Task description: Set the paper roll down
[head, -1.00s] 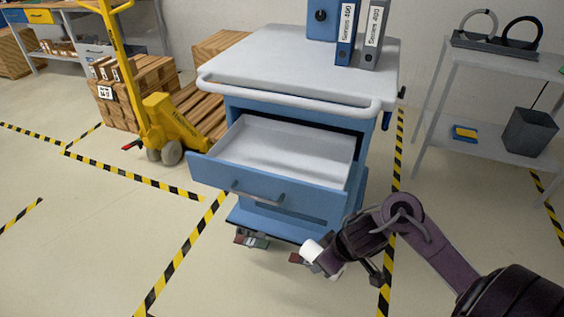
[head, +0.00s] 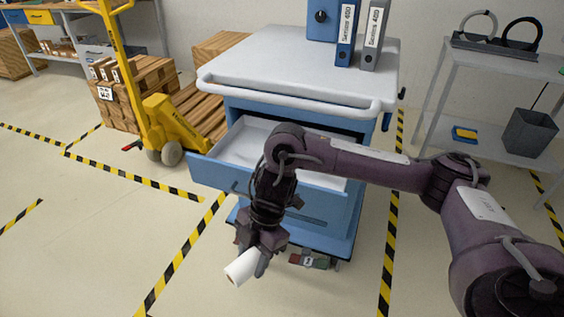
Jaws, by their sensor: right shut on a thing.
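The white paper roll (head: 241,268) is in the head view, low and left of centre, tilted, with its open brown core facing down-left. My right gripper (head: 256,258) is shut on it and holds it in front of the blue cart (head: 334,225), below the open drawer. My right arm reaches in from the right and crosses in front of the drawer. The drawer (head: 222,175) is pulled out, and the part of its inside that shows is empty. My left gripper is not in view.
The cart's grey top (head: 290,62) bears a blue binder (head: 346,32), a grey binder (head: 374,36) and a blue box (head: 321,20). A yellow pallet jack (head: 165,122) stands left. A grey shelf (head: 483,135) stands right. Striped tape marks the mostly clear floor.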

